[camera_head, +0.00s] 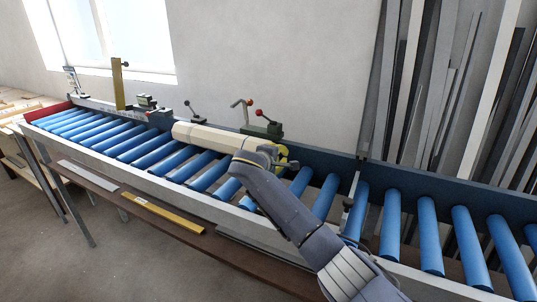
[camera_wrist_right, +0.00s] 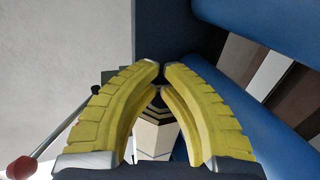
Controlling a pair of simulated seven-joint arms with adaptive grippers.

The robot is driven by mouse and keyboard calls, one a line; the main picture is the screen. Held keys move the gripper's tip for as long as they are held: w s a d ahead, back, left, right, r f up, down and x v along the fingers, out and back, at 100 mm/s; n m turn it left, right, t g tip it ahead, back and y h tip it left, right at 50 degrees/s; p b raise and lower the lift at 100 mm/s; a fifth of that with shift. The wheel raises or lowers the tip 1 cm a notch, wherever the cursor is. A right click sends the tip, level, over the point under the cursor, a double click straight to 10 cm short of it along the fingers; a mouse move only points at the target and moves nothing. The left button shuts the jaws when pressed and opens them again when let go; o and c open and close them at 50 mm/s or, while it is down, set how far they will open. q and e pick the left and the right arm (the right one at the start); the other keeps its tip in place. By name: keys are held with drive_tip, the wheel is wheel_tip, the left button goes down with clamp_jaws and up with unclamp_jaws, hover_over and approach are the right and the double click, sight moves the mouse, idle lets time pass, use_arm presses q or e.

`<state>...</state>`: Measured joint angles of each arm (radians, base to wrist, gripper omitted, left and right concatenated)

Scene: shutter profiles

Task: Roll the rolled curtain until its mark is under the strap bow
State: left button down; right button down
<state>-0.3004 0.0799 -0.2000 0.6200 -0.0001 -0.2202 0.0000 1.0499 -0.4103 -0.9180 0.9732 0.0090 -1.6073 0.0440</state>
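The rolled curtain (camera_head: 205,136), a long cream, many-sided roll, lies on the blue rollers along the back of the conveyor. In the right wrist view, part of its cream body (camera_wrist_right: 154,140) shows between my yellow fingers. My right gripper (camera_head: 285,158) is at the roll's right end in the head view. In the right wrist view, its fingertips (camera_wrist_right: 162,67) nearly meet, with the roll behind or below them; I see no grip on it. My forearm hides part of this end. I cannot make out the mark or clearly identify the strap bow. My left gripper is not in view.
A green clamp (camera_head: 262,129) with a red-knobbed lever stands behind the roll's right end. A yellow upright (camera_head: 118,84) stands at the far left. Dark and light profiles (camera_head: 440,85) lean on the wall at right. Rollers (camera_head: 428,235) at right are bare.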

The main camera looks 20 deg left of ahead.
drive_tip(key=shift+a, duration=0.65)
drive_tip(key=shift+w+a, duration=0.1)
drive_tip(key=shift+a, duration=0.25)
